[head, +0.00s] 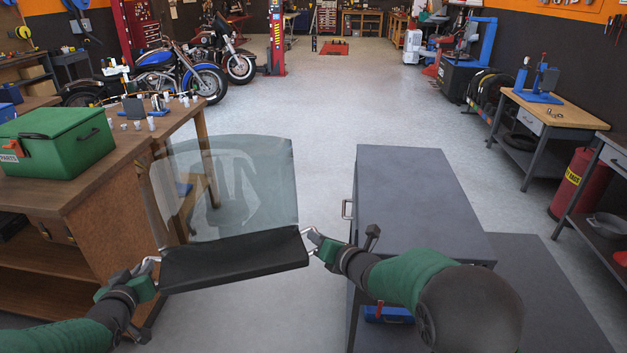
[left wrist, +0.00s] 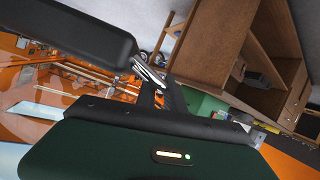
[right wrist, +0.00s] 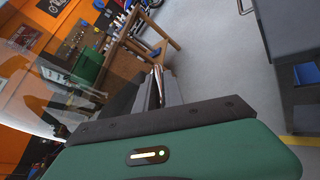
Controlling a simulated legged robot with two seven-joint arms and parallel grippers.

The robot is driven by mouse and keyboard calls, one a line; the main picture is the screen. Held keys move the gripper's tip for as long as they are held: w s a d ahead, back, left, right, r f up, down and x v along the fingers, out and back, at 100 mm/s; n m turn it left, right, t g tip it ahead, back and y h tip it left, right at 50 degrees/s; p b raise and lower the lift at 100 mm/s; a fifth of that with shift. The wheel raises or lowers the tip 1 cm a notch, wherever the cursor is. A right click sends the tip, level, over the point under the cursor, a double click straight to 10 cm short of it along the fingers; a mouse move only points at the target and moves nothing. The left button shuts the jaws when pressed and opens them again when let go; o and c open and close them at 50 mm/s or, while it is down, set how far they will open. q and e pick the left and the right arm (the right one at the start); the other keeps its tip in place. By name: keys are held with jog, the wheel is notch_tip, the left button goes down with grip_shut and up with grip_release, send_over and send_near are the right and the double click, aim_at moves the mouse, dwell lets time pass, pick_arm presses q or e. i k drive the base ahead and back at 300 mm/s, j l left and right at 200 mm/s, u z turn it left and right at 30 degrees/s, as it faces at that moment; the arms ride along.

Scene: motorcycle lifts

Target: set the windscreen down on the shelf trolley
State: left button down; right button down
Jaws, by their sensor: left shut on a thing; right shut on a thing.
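The windscreen (head: 235,185) is a clear, slightly tinted curved pane with a black lower band (head: 235,263). It is held upright in front of me, above the floor between the bench and the trolley. My left gripper (head: 150,266) is shut on the left end of the band. My right gripper (head: 312,238) is shut on its right end. The black band also shows in the left wrist view (left wrist: 75,45), and the clear pane in the right wrist view (right wrist: 45,90). The grey shelf trolley (head: 415,190) stands to the right, its top bare, with my right forearm over its near part.
A wooden workbench (head: 120,170) with a green box (head: 55,143) stands close on the left. A blue item (head: 388,314) lies on a lower shelf of the trolley. A red cylinder (head: 572,183) and a side bench (head: 550,108) are at right. The middle floor is clear.

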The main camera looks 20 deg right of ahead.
aim_at(410, 185)
jog(key=i+l+z, duration=0.75)
jog(key=l, duration=0.15)
jog(key=i+l, duration=0.6)
jog(key=i, duration=0.15)
